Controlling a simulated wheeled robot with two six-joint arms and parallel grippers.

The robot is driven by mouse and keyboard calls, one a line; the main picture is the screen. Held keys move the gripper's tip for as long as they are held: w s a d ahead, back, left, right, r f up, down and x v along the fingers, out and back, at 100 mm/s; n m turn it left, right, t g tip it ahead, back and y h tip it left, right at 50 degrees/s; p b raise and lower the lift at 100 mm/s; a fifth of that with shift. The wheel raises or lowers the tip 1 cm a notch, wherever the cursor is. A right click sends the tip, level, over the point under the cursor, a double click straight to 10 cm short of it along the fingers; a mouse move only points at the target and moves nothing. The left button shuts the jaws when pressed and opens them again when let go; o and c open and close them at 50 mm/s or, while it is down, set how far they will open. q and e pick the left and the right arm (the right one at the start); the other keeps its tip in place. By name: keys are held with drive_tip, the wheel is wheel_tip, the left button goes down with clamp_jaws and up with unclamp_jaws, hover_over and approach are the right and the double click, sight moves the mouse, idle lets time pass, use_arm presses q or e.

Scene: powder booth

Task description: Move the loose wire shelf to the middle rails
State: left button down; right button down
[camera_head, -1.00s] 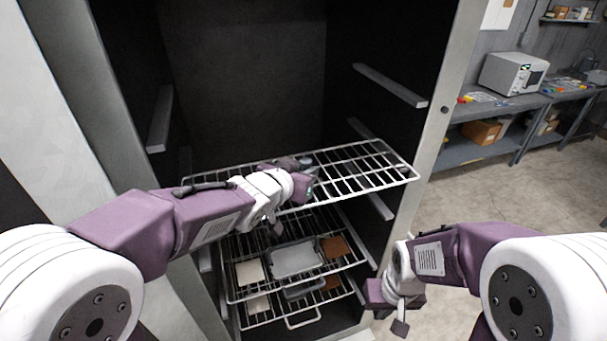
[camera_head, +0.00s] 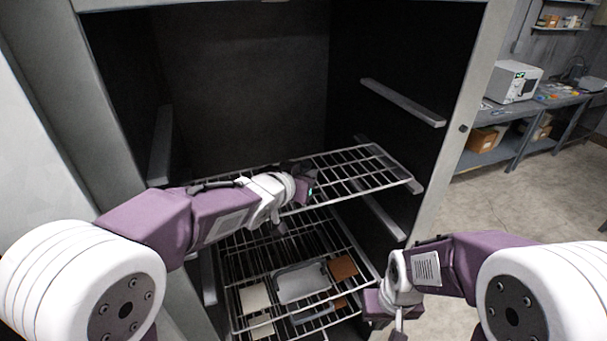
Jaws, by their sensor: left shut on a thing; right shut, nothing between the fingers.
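The loose wire shelf (camera_head: 365,178) is a silver grid inside the dark cabinet, at mid height. My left gripper (camera_head: 302,182) is shut on it near its front left part; my arm hides much of the shelf's left side and the fingertips. The left middle rail is hidden. My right gripper (camera_head: 397,331) is shut and empty, low outside the cabinet's right front, apart from the shelf.
An upper right rail (camera_head: 403,103) and an upper left rail (camera_head: 161,145) are bare. A lower right rail (camera_head: 384,218) shows below the shelf. Lower wire shelves (camera_head: 245,245) carry a grey tray (camera_head: 302,284) and flat panels (camera_head: 254,297). The cabinet's right frame (camera_head: 463,105) stands beside my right arm.

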use_arm(q)
drive_tip(key=shift+s+d+r, duration=0.2)
drive_tip(key=shift+s+r, duration=0.05)
drive_tip(key=shift+s, duration=0.15)
drive_tip(key=shift+w+a+f+p, duration=0.15)
drive_tip(key=shift+w+a+p, duration=0.2)
drive_tip(key=shift+w, duration=0.15)
drive_tip(key=shift+d, duration=0.1)
use_arm(e)
drive_tip(key=shift+s+r, duration=0.1)
drive_tip(key=shift+r, duration=0.2)
use_arm(q)
drive_tip(key=shift+s, duration=0.2)
use_arm(e)
drive_tip(key=shift+s+d, duration=0.1)
drive_tip(key=shift+s, duration=0.05)
use_arm(q)
drive_tip(key=shift+w+f+b, duration=0.1)
drive_tip(key=shift+f+b, duration=0.3)
drive_tip(key=shift+b, duration=0.05)
use_arm(e)
drive_tip(key=shift+f, duration=0.4)
use_arm(q)
drive_tip(key=shift+f+b, duration=0.3)
use_arm(e)
drive_tip(key=shift+f, duration=0.3)
